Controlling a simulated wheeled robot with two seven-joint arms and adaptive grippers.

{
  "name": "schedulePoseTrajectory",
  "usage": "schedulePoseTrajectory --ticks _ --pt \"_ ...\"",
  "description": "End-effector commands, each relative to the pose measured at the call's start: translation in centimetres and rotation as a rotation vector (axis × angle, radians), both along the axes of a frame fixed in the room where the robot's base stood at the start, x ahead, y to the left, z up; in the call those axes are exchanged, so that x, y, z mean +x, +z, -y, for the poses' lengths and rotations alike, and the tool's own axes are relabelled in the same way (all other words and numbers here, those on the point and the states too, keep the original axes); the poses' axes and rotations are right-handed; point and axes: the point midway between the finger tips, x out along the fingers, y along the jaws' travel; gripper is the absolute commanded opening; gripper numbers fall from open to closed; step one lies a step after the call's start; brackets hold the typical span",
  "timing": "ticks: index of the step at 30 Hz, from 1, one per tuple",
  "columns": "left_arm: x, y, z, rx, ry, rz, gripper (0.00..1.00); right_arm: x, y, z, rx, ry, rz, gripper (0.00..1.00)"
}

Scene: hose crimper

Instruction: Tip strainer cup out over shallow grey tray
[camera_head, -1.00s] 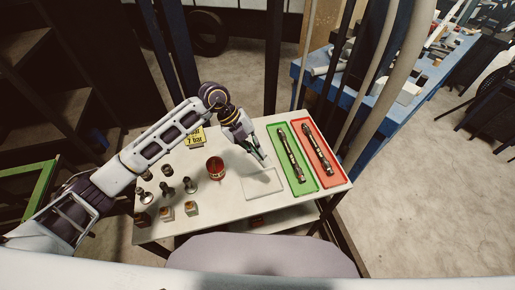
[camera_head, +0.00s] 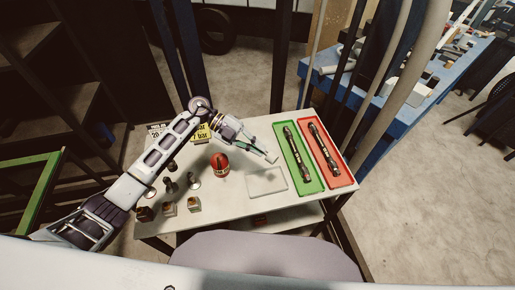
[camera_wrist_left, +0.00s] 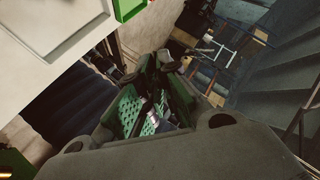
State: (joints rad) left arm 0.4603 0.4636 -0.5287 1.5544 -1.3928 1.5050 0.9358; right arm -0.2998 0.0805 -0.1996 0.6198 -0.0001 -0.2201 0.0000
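My left gripper (camera_head: 262,151) reaches in from the left, slanting right and down, just behind the shallow grey tray (camera_head: 267,181). A small pale piece, apparently the strainer cup (camera_head: 272,157), sits at its fingertips and looks tilted; its mouth and contents are too small to make out. In the left wrist view, the green perforated fingers (camera_wrist_left: 150,100) close toward a greyish piece (camera_wrist_left: 172,62) at their tips. The tray lies flat on the table and looks empty. My right gripper is not in view.
A red round pot (camera_head: 219,165) stands left of the tray. Several metal fittings (camera_head: 171,186) stand at the table's left.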

Motion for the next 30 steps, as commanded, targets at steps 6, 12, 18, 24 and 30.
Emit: schedulePoseTrajectory --ticks 6,12,18,24,30 --pt "0.1 -0.8 -0.1 -0.093 0.001 -0.049 0.00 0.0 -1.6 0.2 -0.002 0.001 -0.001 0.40" --pt "0.1 -1.2 -0.2 -0.173 0.001 -0.090 0.00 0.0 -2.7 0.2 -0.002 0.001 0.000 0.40" --pt "0.1 -1.6 -0.3 -0.253 0.001 -0.130 0.00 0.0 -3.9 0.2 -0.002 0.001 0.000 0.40" --pt "0.2 -1.9 -0.3 -0.330 0.001 -0.170 0.00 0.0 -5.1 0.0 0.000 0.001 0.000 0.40" --pt "0.2 -2.1 -0.4 -0.394 0.001 -0.202 0.00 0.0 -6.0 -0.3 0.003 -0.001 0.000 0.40"
